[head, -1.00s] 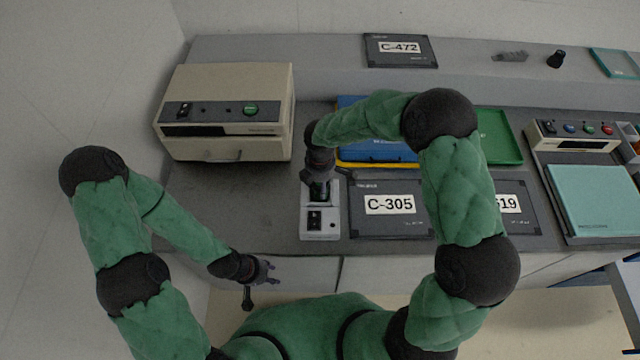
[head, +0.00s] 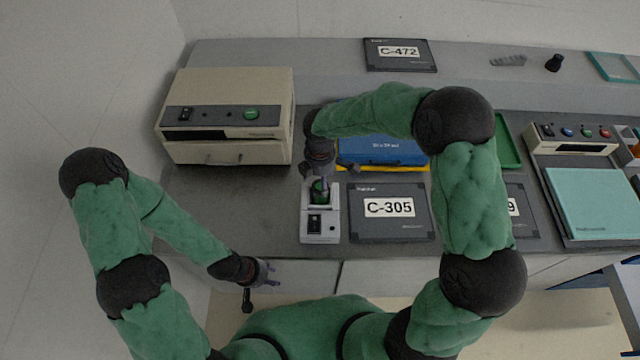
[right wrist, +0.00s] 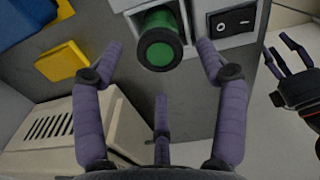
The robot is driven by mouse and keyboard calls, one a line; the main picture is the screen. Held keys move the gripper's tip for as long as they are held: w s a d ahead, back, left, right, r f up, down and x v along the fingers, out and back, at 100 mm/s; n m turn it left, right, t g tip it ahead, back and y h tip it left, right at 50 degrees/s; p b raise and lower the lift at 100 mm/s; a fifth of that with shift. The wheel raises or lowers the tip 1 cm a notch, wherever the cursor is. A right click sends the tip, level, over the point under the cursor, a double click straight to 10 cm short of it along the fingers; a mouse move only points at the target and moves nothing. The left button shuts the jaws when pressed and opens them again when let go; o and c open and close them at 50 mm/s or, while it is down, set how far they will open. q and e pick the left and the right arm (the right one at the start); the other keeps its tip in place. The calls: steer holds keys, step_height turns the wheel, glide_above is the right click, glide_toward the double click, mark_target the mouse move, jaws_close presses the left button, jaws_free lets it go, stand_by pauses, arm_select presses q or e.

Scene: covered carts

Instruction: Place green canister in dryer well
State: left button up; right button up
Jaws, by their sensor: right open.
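The green canister (head: 320,190) stands in the well of the small grey dryer (head: 333,232), which has a black switch on its front. In the right wrist view the canister's round dark-rimmed green end (right wrist: 160,47) sits in the white-edged well of the dryer (right wrist: 222,43). My right gripper (head: 319,172) is open just above and behind the canister; its spread fingers (right wrist: 163,75) appear clear of it and hold nothing. My left gripper (head: 268,272) hangs open and empty in front of the bench edge, and shows at the right of the right wrist view (right wrist: 283,62).
A beige box unit (head: 228,115) stands left of the dryer. A dark C-305 plate (head: 390,228) lies close at its right. A blue case (head: 385,150) on yellow lies behind. The bench top left of the dryer (head: 235,205) is clear.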

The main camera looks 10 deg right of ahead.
step_height(320, 180, up, 7)
steer(key=shift+f+p, duration=0.15)
steer(key=shift+p, duration=0.3)
stand_by(1.7)
